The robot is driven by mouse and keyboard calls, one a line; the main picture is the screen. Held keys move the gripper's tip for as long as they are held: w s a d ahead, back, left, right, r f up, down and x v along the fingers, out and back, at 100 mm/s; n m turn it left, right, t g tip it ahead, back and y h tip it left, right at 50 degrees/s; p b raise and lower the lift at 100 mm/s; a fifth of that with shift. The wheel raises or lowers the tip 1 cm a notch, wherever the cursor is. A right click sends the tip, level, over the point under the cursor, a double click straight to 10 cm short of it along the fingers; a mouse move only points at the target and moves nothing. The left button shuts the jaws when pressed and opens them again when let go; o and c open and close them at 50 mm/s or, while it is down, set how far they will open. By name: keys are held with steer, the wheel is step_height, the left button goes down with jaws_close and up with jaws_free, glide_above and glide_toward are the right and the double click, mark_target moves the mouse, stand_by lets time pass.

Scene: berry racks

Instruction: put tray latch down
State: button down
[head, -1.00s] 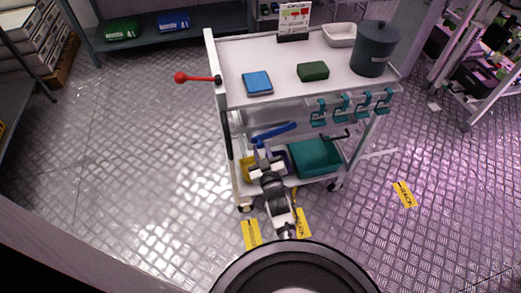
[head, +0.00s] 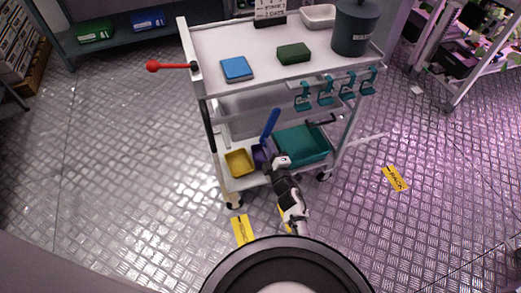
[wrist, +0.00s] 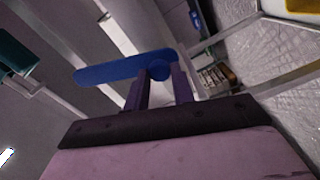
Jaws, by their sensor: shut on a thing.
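The blue latch (head: 270,125) is a flat, rounded bar at the front of the cart's lower part. In the head view it stands steeply, its top leaning a little right. In the wrist view the blue latch (wrist: 115,69) spans the middle, its round end at the fingertips. My gripper (head: 268,148) is shut on that lower end. Its two purple fingers show in the wrist view (wrist: 163,82). The exact contact is partly hidden by the fingers, and I cannot see how the latch meets the cart.
The white cart (head: 215,45) carries a blue box (head: 236,68), a green box (head: 294,54) and a dark pot (head: 354,28). A red-knobbed lever (head: 153,66) sticks out left. Teal hooks (head: 325,91) hang in front. A yellow bin (head: 239,163) and teal tray (head: 302,144) flank my gripper below.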

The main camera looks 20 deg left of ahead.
steer(key=shift+w+d+f+n+b, duration=0.2)
steer(key=shift+w+d+n+b, duration=0.35)
steer(key=shift+d+n, duration=0.4)
steer(key=shift+w+d+f+n+b, duration=0.15)
steer(key=shift+w+d+n+b, duration=0.15)
steer(key=shift+w+d+n, duration=0.6)
steer(key=shift+s+a, duration=0.1)
steer(key=shift+s, duration=0.15)
steer(key=c, duration=1.2)
jaws_free()
steer(key=shift+s, duration=0.1)
